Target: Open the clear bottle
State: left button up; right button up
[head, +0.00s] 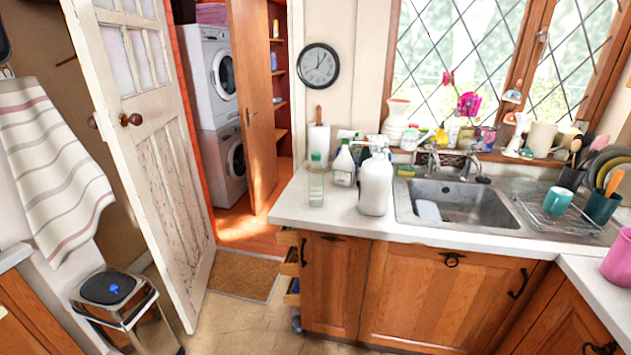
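A clear bottle (316,184) with a green cap (316,157) stands upright on the white counter, near its left end. The cap is on the bottle. A large white bottle (375,187) and a smaller white bottle with a green top (344,166) stand to its right. Neither of my grippers shows in the head view.
The counter (291,207) is clear to the left and front of the clear bottle. The sink (450,204) lies to the right, with a drying rack (540,215) beyond it. Drawers (289,268) stand partly open at the counter's left end. A white door (150,150) stands open at left.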

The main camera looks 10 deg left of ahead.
aim_at(317, 174)
jog(key=i+j+z, duration=0.1)
jog(key=j, duration=0.25)
jog(key=i+j+z, duration=0.1)
jog(key=i+j, duration=0.15)
jog(key=i+j+z, duration=0.1)
jog(key=j, duration=0.4)
jog(key=i+j+z, duration=0.1)
jog(key=i+j, duration=0.15)
jog(key=j, duration=0.15)
jog(key=i+j+z, duration=0.1)
jog(key=j, duration=0.3)
jog(key=i+j+z, duration=0.1)
jog(key=j, duration=0.3)
jog(key=i, duration=0.05)
